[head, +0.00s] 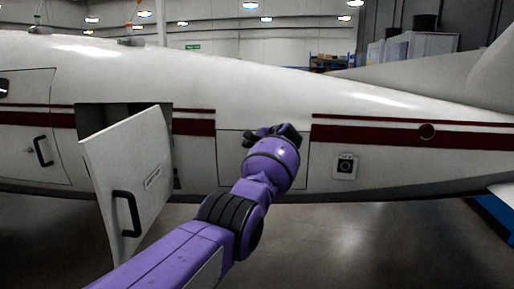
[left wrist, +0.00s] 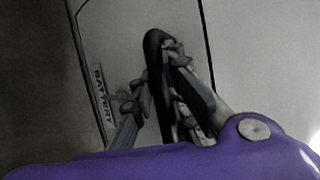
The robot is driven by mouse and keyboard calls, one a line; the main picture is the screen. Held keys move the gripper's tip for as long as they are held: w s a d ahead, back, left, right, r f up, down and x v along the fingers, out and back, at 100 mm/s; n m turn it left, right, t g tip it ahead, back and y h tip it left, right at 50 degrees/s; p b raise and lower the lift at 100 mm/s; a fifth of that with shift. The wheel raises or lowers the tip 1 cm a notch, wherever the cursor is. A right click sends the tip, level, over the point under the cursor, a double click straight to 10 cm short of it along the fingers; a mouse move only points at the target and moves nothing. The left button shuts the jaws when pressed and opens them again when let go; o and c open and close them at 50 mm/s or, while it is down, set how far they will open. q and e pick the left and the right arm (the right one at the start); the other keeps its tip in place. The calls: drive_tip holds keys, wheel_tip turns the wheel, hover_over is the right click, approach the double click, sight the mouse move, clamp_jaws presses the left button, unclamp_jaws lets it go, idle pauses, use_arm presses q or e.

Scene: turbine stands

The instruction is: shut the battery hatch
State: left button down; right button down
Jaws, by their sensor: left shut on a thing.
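My left gripper (head: 275,131) is at the upper part of the battery hatch (head: 232,160), a white panel outlined in the fuselage. In the left wrist view, the hatch (left wrist: 116,50) carries a label reading BATTERY (left wrist: 102,95). The gripper's fingers (left wrist: 165,105) are shut on a black handle (left wrist: 154,42) on it. In the head view the panel looks flush or nearly flush with the fuselage; I cannot tell whether a small gap is left. My arm and gripper hide its middle and the handle there. My right gripper is not in view.
Left of the battery hatch, another white hatch (head: 124,167) with a black handle (head: 126,213) swings out, showing a dark opening (head: 92,118). A shut door (head: 28,125) lies farther left. A small round-marked plate (head: 345,166) is to the right. The floor (head: 390,245) at right is clear.

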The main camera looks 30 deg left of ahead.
use_arm(q)
drive_tip(key=shift+r, duration=0.45)
drive_tip(key=c, duration=2)
unclamp_jaws()
drive_tip(key=shift+d+f, duration=0.1)
drive_tip(key=shift+f, duration=0.05)
drive_tip(key=v, duration=1.2)
